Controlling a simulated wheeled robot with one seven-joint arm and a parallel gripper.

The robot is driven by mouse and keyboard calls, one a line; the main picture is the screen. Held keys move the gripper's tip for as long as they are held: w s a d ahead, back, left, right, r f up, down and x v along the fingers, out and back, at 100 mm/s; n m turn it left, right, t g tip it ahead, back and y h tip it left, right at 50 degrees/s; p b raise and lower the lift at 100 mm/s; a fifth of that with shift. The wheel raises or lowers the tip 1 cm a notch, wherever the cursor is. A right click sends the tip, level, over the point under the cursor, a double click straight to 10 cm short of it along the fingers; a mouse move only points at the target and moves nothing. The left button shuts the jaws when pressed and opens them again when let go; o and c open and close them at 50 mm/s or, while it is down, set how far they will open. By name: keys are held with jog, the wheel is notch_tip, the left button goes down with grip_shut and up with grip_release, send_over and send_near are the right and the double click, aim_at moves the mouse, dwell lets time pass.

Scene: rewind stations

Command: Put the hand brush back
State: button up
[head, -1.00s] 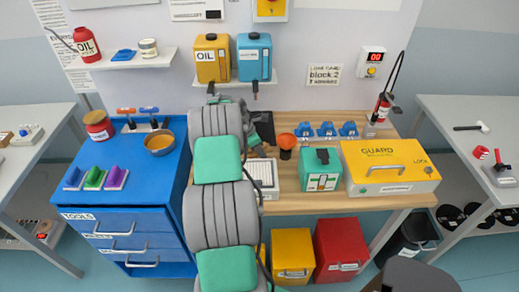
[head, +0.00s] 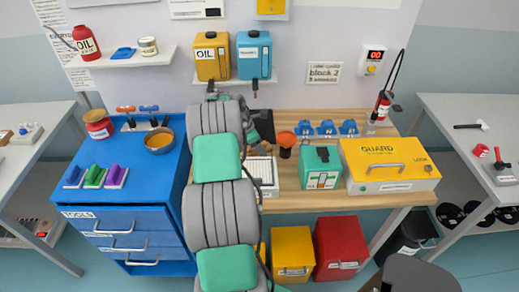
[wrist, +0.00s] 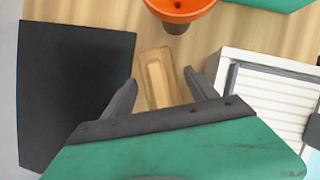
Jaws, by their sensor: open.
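A light wooden block-like piece, which looks like the hand brush (wrist: 156,78), lies on the wooden bench top in the wrist view. My gripper (wrist: 161,80) is open, with one finger on each side of the wooden piece and a gap visible on both sides. Nothing is gripped. The near end of the piece is hidden behind my gripper's body. In the head view my arm hides the piece, and my fingertips cannot be made out.
A black flat pad (wrist: 75,90) lies left of my gripper, a white slatted tray (wrist: 275,100) right. An orange funnel-like cup (wrist: 180,8) stands beyond. A green box (head: 320,167) and yellow guard box (head: 390,165) stand farther right. The blue cabinet (head: 120,220) is left.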

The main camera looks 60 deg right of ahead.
jog(key=b+v, duration=0.1)
jog(key=v, duration=1)
jog(key=w+a+r+m+t, duration=0.2)
jog(key=w+a+r, duration=0.25)
jog(key=a, duration=0.45)
jog(key=w+a+r+m+t, duration=0.1)
jog(key=w+a+r, duration=0.3)
jog(key=a, duration=0.6)
jog(key=w+a+r+m+t, duration=0.25)
jog(key=w+a, duration=0.25)
jog(key=a, duration=0.4)
jog(key=s+a+m+t+y, duration=0.1)
jog(key=s+a, duration=0.3)
jog(key=a, duration=0.8)
jog(key=s+a+m+t+y, duration=0.1)
jog(key=s+a+m+y, duration=0.1)
jog(key=a, duration=1.1)
jog(key=s+f+m, duration=0.1)
jog(key=s, duration=0.1)
jog(key=shift+s+a, duration=0.25)
jog(key=shift+s, duration=0.05)
